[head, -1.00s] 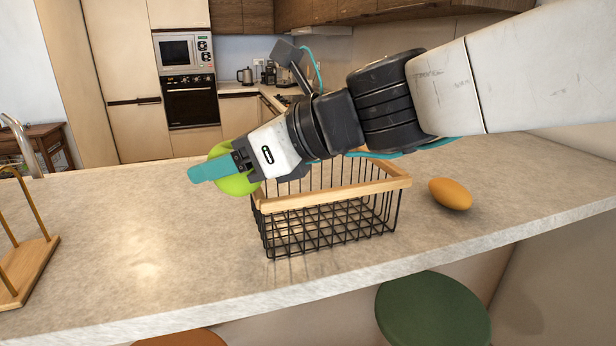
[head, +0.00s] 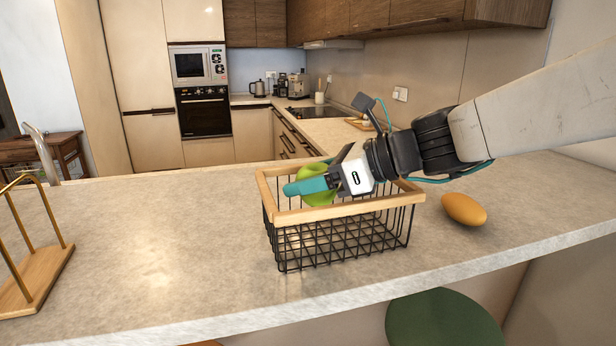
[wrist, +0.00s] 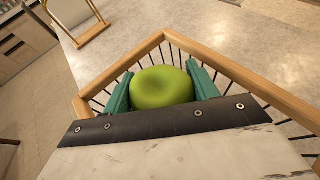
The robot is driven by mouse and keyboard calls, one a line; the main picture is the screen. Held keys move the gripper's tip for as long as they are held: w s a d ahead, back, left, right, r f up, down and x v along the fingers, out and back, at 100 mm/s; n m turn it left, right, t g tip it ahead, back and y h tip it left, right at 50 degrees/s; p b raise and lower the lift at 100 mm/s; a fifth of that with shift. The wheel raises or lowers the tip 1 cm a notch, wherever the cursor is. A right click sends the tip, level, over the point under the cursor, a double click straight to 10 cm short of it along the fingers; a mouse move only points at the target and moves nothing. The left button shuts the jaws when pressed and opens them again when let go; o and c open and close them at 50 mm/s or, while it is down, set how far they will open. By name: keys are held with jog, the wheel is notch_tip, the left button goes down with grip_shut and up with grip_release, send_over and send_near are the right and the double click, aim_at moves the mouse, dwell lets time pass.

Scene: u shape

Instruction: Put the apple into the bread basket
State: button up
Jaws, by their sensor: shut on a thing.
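The green apple (head: 318,184) is held between the teal fingers of my gripper (head: 308,187). The wrist view also shows the apple (wrist: 162,88) between both fingers of my gripper (wrist: 160,85). The bread basket (head: 350,208) is black wire with a wooden rim and stands on the counter. The apple is at the basket's opening, about rim height, toward its left side. In the wrist view the basket's wooden rim (wrist: 122,66) surrounds the apple on the visible sides. The basket floor below the apple is clear where it shows through the wires. My gripper hides part of the apple.
An orange-yellow oval fruit (head: 463,209) lies on the counter right of the basket. A wooden stand with brass bars (head: 40,278) is at the left. The counter (head: 165,235) between them is clear. A green stool (head: 445,320) is below the front edge.

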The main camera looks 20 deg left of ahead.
jog(key=shift+f, duration=0.1)
jog(key=shift+s+f, duration=0.15)
jog(key=shift+f, duration=0.4)
jog(key=o, duration=1.1)
jog(key=shift+f, duration=0.1)
jog(key=shift+c, duration=0.2)
jog(key=shift+f, duration=0.1)
jog(key=shift+r, duration=0.4)
jog(key=v, duration=1.2)
jog(key=shift+r, duration=0.4)
